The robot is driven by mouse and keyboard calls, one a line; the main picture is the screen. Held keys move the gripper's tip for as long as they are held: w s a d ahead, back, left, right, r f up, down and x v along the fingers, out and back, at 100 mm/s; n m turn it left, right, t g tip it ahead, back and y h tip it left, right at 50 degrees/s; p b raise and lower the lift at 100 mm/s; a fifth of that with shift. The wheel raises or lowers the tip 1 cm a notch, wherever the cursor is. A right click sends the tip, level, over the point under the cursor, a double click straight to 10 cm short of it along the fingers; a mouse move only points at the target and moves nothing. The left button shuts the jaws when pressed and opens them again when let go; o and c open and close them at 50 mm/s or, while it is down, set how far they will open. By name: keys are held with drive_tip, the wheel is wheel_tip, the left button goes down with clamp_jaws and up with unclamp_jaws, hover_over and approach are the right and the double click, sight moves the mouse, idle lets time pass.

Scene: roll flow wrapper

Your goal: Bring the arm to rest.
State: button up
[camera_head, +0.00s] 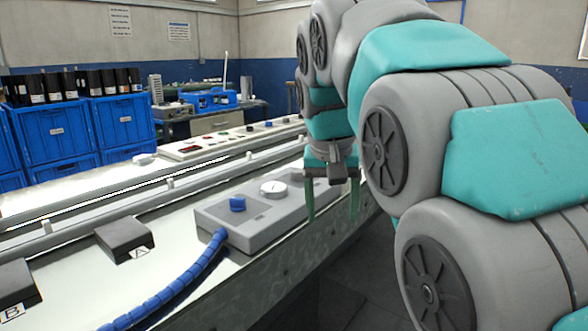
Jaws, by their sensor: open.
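My arm, grey with teal covers, fills the right side of the head camera view. My gripper (332,199) hangs pointing down at the arm's far end. Its two green fingers are apart, with nothing seen between them. It is just right of a grey control box (262,212) with a blue knob and a round white dial. I cannot tell the exact gap between the fingers and the box or bench edge.
A long pale machine bench (80,240) runs along the left, with a dark block marked A (124,238) and a blue segmented hose (180,285). Blue crates (52,135) with dark bottles stand behind at left. Dark floor shows below the bench edge.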

drive_tip(key=s+d+f+g, duration=0.2)
drive_tip(key=s+d+f, duration=0.2)
drive_tip(key=s+f, duration=0.8)
drive_tip(key=s+d+f+n+g+y, duration=0.1)
drive_tip(key=s+d+f, duration=0.3)
drive_tip(key=s+f, duration=0.9)
drive_tip(key=s+g, duration=0.1)
drive_tip(key=s, duration=0.3)
drive_tip(key=shift+s+d+f+g, duration=0.2)
drive_tip(key=shift+s+g, duration=0.1)
drive_tip(key=shift+s, duration=0.1)
drive_tip(key=shift+c, duration=0.2)
